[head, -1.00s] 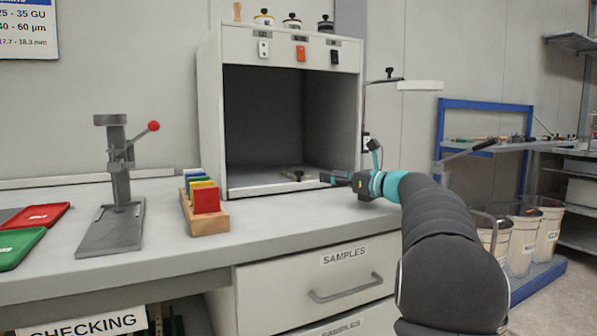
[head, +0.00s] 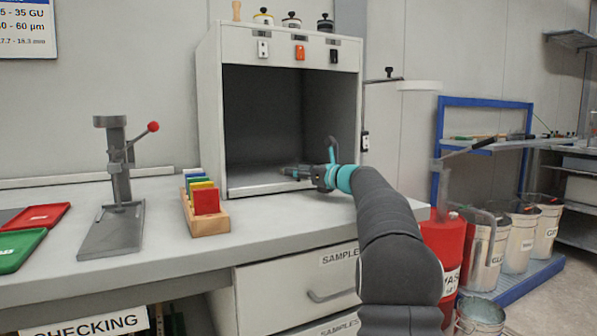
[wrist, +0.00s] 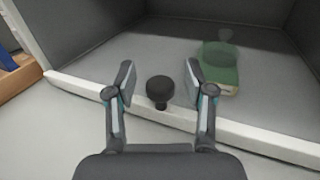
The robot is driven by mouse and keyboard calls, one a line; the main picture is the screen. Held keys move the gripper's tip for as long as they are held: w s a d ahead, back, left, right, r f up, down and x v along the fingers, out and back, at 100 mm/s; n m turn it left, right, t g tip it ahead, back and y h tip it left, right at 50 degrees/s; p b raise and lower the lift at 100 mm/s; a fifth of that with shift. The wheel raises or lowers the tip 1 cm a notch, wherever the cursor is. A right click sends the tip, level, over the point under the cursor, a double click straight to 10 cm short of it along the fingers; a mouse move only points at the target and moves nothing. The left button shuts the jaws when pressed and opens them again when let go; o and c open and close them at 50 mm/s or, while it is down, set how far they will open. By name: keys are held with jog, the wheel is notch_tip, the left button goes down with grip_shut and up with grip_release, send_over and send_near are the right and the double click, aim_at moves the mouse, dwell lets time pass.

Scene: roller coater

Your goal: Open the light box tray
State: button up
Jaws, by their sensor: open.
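The light box (head: 211,120) is a pale cabinet with an open dark front, standing on the bench. Its tray (head: 250,183) forms the floor of the box, with a pale front lip; the lip also shows in the wrist view (wrist: 85,87). A round black knob (wrist: 160,90) stands at the middle of that lip. My gripper (wrist: 160,80) is open, with one finger on each side of the knob and visible gaps between. In the head view my gripper (head: 290,173) is at the tray's front and the knob is hidden or too small to tell.
A wooden rack of coloured panels (head: 208,226) stands left of the box. A grey press (head: 118,190) is further left. In the wrist view a green piece (wrist: 220,72) lies on the tray behind the right finger. The bench in front of the box (head: 265,215) is clear.

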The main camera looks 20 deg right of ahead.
grip_shut()
jog(key=s+b, duration=0.1)
jog(key=s, duration=0.5)
jog(key=s+b, duration=0.2)
jog(key=s, duration=0.5)
jog(key=s+b, duration=0.1)
jog(key=s, duration=0.6)
jog(key=shift+s+d, duration=0.25)
jog(key=shift+d, duration=0.1)
grip_release()
